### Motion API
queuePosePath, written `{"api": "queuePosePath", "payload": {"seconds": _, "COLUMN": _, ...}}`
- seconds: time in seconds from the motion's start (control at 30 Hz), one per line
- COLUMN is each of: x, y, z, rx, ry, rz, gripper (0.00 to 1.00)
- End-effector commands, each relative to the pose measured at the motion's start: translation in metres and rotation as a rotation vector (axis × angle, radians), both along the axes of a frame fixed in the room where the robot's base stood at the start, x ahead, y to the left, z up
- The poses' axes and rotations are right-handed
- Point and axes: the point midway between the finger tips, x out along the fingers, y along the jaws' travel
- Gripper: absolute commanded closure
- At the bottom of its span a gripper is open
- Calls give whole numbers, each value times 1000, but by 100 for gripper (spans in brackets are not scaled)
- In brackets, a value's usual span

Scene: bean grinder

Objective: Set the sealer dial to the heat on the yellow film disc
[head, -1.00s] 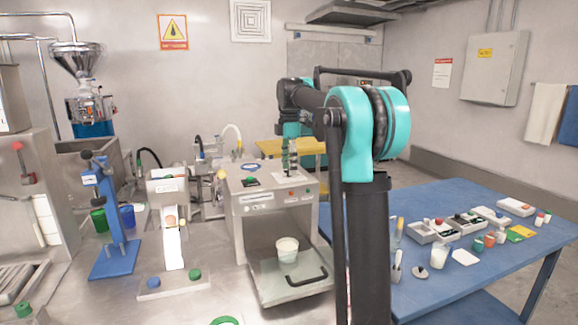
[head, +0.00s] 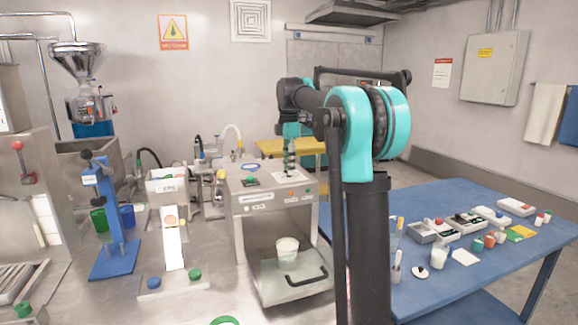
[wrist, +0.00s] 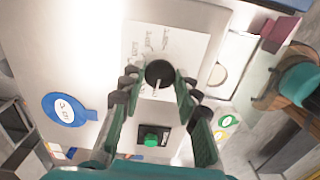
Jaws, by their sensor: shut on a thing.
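The sealer (head: 262,205) is a steel box on the bench, with a white marked card (head: 291,177) on top. In the wrist view the black round dial (wrist: 158,72) sits on that card (wrist: 185,48), its white pointer line toward the bottom of the picture. My gripper (wrist: 159,82) is shut on the dial, a finger on each side; it also shows above the sealer in the head view (head: 290,170). The card's writing is too small to read. I cannot make out a yellow film disc.
A green button (wrist: 151,140) sits near the dial. A white cup (head: 287,249) stands on the tray inside the sealer's front opening. A blue dispenser stand (head: 108,220) is to the left. A blue table (head: 440,285) with small items is at the right.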

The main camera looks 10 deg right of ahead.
Motion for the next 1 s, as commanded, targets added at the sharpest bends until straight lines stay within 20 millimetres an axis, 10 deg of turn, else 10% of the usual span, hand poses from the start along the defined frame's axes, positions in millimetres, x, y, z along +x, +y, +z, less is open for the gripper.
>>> {"api": "queuePosePath", "payload": {"seconds": 1.0, "x": 0, "y": 0, "z": 0, "rx": 0, "ry": -1, "rz": -884, "gripper": 97}}
